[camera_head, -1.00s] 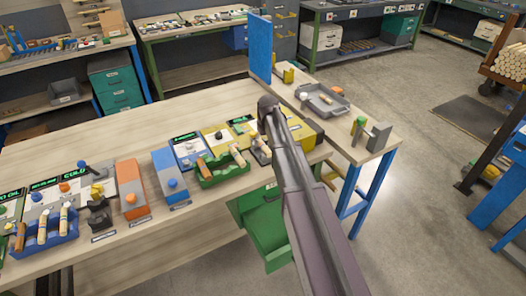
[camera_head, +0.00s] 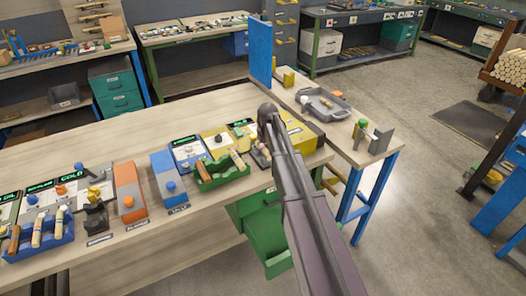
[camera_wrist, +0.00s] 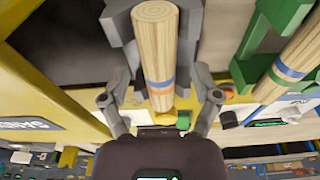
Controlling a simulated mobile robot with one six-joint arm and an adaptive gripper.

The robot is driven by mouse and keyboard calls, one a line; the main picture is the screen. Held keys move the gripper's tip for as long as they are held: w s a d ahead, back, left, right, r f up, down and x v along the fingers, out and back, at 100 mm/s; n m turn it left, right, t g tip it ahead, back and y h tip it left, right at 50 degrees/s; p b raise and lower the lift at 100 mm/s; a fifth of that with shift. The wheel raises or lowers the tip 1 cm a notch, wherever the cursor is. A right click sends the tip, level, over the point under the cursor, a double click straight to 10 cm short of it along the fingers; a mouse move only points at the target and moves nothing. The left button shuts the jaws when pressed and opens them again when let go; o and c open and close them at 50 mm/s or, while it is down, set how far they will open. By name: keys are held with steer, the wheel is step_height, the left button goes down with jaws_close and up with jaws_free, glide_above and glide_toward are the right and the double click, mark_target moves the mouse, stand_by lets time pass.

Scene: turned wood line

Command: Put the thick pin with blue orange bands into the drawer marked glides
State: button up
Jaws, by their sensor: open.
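The thick pin (camera_wrist: 157,50) is pale wood with an orange band and a blue band. In the wrist view it stands between the two fingers of my gripper (camera_wrist: 160,98), in front of a grey holder (camera_wrist: 118,25). My gripper is open, with a finger on each side of the pin and visible gaps. In the head view my arm hides most of my gripper; the grey holder (camera_head: 257,158) shows just left of the arm. A green drawer (camera_head: 268,238) stands pulled out below the bench, partly behind my arm. I cannot read a label on it.
A second banded pin (camera_wrist: 292,65) lies in a green rack (camera_wrist: 262,45) close on the right in the wrist view. A yellow box (camera_head: 299,132) stands beside my arm. Blue (camera_head: 168,180) and orange (camera_head: 128,192) boxes stand farther left.

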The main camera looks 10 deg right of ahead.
mark_target(264, 148)
jaws_close()
steer(key=shift+r, duration=0.1)
step_height(264, 148, up, 2)
steer(key=p, duration=0.2)
steer(key=shift+r+p, duration=0.25)
steer(key=shift+p, duration=0.1)
steer(key=shift+s+r+p, duration=0.35)
steer(key=shift+r+p, duration=0.3)
steer(key=s+r+p, duration=0.1)
steer(key=s, duration=1.4)
steer(key=shift+s, duration=0.2)
